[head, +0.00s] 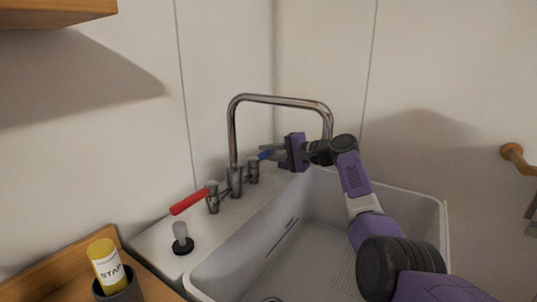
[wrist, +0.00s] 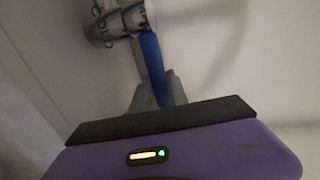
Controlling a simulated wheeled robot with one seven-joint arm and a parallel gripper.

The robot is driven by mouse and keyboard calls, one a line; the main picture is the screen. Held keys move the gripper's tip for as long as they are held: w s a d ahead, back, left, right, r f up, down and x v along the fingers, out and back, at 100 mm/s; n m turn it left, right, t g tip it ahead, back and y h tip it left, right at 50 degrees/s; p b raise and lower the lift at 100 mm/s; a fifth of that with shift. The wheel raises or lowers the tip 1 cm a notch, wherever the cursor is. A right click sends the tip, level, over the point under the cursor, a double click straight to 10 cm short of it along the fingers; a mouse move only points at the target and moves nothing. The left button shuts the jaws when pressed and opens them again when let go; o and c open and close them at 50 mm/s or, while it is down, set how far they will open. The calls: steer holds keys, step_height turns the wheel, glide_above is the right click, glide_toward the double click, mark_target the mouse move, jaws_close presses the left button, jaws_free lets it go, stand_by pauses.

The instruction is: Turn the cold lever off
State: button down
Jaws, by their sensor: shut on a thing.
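The cold lever (head: 266,154) has a blue handle and sits on the right of the chrome tap. In the wrist view the blue lever (wrist: 152,62) runs down from its chrome base (wrist: 118,20) to between my fingers. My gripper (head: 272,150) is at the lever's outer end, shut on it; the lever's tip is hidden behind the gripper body. The red lever (head: 189,201) on the left of the tap points out to the left. The tall chrome spout (head: 280,99) arches over the sink.
The white sink basin (head: 312,235) lies below my arm. A small grey plunger-like item (head: 181,237) stands on the sink's left ledge. Walls close in behind the tap.

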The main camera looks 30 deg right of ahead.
mark_target(271, 152)
steer(key=shift+f, duration=0.2)
steer(key=c, duration=1.3)
jaws_free()
steer(key=shift+r, duration=0.15)
steer(key=shift+r, duration=0.1)
steer(key=shift+s+d+r+p, duration=0.15)
steer(key=shift+s+p, duration=0.1)
steer(key=shift+p, duration=0.25)
steer(key=p+v, duration=0.5)
steer(key=shift+s+d+r+p, duration=0.1)
steer(key=shift+s+d+p, duration=0.05)
steer(key=shift+s+p, duration=0.2)
steer(key=shift+s+d+p, duration=0.4)
steer(key=shift+s+p, duration=0.05)
steer(key=shift+s, duration=0.15)
steer(key=shift+o, duration=0.6)
